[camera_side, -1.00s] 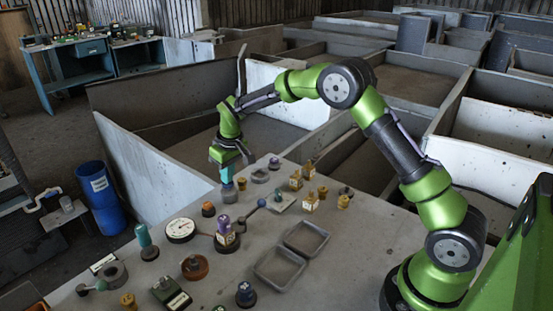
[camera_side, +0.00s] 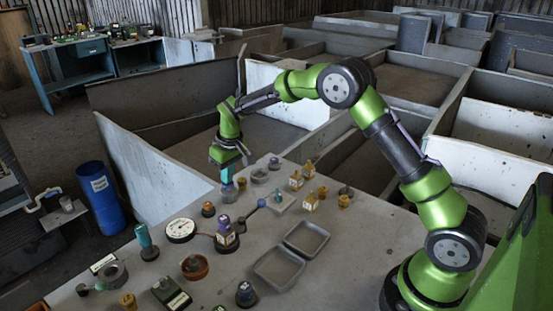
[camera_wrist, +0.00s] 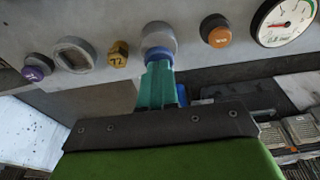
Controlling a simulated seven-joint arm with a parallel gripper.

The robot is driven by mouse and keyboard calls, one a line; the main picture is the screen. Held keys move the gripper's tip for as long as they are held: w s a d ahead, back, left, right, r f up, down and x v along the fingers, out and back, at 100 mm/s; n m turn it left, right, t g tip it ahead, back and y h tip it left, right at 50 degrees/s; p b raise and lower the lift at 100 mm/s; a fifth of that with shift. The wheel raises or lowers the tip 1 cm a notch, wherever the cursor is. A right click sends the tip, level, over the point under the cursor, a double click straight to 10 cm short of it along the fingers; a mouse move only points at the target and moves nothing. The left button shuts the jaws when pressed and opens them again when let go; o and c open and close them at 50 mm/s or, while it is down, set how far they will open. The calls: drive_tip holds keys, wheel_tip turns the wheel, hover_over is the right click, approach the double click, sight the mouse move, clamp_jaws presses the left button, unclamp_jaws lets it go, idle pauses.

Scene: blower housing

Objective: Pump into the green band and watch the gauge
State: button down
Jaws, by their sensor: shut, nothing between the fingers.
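The round white gauge (camera_side: 181,230) lies at the left of the grey table; it also shows at the upper right of the wrist view (camera_wrist: 286,20), with red and green marks on its dial. Its reading is too small to tell. My gripper (camera_side: 227,180) is at the far side of the table, away from gauge and lever. Its teal fingers (camera_wrist: 157,88) are together, pointing at a blue-capped grey round part (camera_wrist: 158,45), touching or just above it.
An orange-topped knob (camera_wrist: 217,32), a yellow block (camera_wrist: 118,54) and a purple knob (camera_wrist: 37,68) stand near my gripper. Two shallow grey trays (camera_side: 279,268) sit right of the purple-topped block. Several other knobs and small parts crowd the table; bare table lies at its right.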

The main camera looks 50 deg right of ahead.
drive_tip(key=shift+f, duration=0.75)
drive_tip(key=shift+r, duration=0.8)
idle(0.5)
